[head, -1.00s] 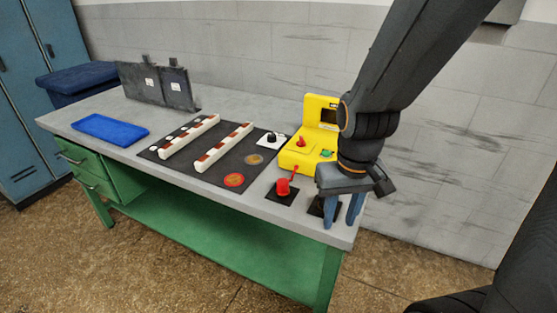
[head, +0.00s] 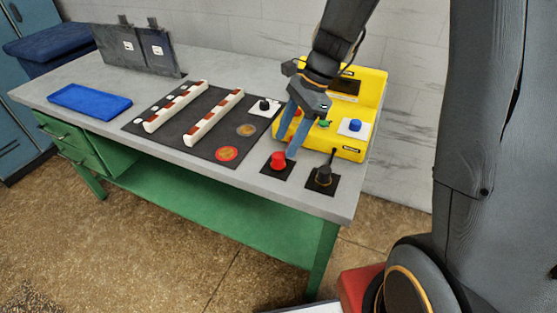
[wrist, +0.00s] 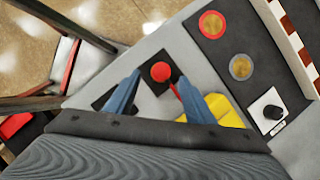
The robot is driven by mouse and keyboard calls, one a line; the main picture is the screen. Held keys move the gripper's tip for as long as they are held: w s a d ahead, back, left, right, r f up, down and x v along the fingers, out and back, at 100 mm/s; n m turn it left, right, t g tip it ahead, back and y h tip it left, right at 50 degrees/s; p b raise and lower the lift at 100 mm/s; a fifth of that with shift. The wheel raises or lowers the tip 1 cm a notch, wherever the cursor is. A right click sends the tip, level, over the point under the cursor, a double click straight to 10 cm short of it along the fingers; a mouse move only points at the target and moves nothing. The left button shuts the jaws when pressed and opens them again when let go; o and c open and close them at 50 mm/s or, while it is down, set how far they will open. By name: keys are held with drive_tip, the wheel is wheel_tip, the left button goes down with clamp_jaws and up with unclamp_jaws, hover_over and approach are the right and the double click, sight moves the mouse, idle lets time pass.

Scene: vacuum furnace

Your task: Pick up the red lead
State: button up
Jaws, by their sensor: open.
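The red lead (head: 278,161) stands on a black square pad near the right front of the grey table. My gripper (head: 290,130) is open above it, its two blue fingers pointing down. In the wrist view the red lead (wrist: 161,72) shows between the fingertips of my gripper (wrist: 160,85), with its thin red cable running toward the right finger. I cannot tell whether a finger touches it. A black lead (head: 323,175) stands on its own pad just to the right.
The yellow tester (head: 345,145) with coloured sockets stands close behind the leads. A dark mat (head: 188,140) with two striped rails lies to the left. A blue tray (head: 90,102) and grey panels (head: 135,50) are further left. The table's front edge is near.

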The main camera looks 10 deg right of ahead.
sight(278, 155)
drive_tip(key=shift+p+x, duration=0.85)
drive_tip(key=shift+x, duration=2.35)
drive_tip(key=shift+w+a+r, duration=0.1)
drive_tip(key=shift+w+a, duration=0.05)
drive_tip(key=c, duration=1.1)
